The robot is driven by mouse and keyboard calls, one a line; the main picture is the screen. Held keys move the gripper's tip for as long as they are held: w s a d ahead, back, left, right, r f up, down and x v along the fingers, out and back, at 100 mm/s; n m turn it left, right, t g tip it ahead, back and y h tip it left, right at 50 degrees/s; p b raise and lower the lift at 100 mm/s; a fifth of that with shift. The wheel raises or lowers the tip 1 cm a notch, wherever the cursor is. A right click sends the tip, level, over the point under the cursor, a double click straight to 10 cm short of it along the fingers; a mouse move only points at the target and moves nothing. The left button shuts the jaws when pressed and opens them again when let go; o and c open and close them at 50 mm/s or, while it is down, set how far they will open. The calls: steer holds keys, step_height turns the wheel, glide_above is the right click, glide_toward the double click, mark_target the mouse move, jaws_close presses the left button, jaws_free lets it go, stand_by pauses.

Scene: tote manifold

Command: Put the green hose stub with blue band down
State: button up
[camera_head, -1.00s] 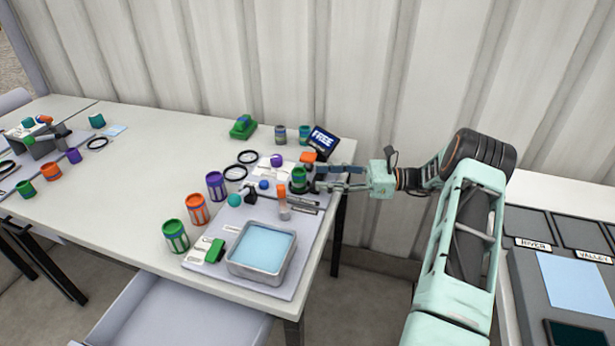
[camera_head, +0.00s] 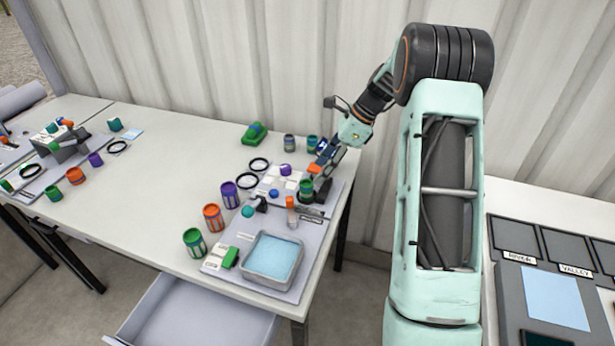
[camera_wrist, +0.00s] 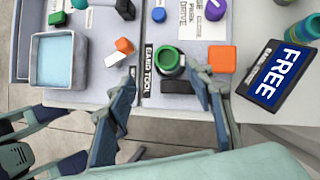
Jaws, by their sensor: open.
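The green hose stub (camera_head: 306,188) stands upright near the right edge of the work board, by a dark holder. From above in the wrist view it is a green ring (camera_wrist: 167,58) with a dark hollow; its blue band cannot be made out. My gripper (camera_wrist: 166,76) is open, one finger to each side of the stub, with visible gaps between. In the head view my gripper (camera_head: 319,178) comes down from the upper right and its fingertips sit close to the stub.
An orange block (camera_wrist: 223,59) lies close beside the right finger. The FREE sign (camera_wrist: 279,72) stands right of it. An orange-topped piece (camera_head: 291,203) and a metal tray (camera_head: 272,259) are nearby. Purple (camera_head: 229,194), orange (camera_head: 213,217) and green (camera_head: 194,242) cans stand left. The table's left middle is clear.

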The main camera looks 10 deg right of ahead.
mark_target(308, 183)
steer(key=shift+h, duration=0.7)
steer(key=x, duration=0.2)
steer(key=p+x, duration=0.1)
steer(key=x, duration=0.2)
steer(key=w+x, duration=0.1)
steer(key=x, duration=0.2)
steer(key=shift+a, duration=0.4)
steer(key=shift+c, duration=0.5)
steer(key=shift+r, duration=0.1)
jaws_close()
steer(key=shift+w+r, duration=0.1)
